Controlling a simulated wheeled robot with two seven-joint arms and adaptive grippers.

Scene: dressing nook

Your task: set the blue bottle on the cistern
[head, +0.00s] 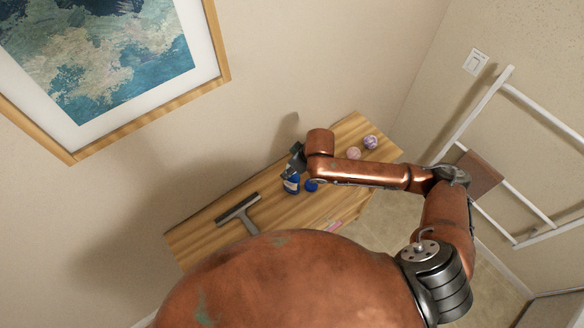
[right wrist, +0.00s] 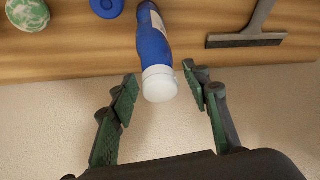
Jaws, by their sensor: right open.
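The blue bottle (head: 291,187) stands on a wooden bench top against the wall, under my right gripper. In the right wrist view the blue bottle (right wrist: 152,38) shows its white cap (right wrist: 159,84) towards the camera and part of a pale label. My right gripper (head: 295,160) is open, and in the right wrist view its fingers (right wrist: 160,80) lie on either side of the cap with gaps visible. I cannot make out a cistern in either view. My left gripper is not in view.
A squeegee (head: 238,210) lies left of the bottle. A blue round object (head: 311,185) is close on its right. A pinkish ball (head: 353,153) and a purple ball (head: 370,142) sit farther right. A white ladder rack (head: 475,112) stands at the right wall.

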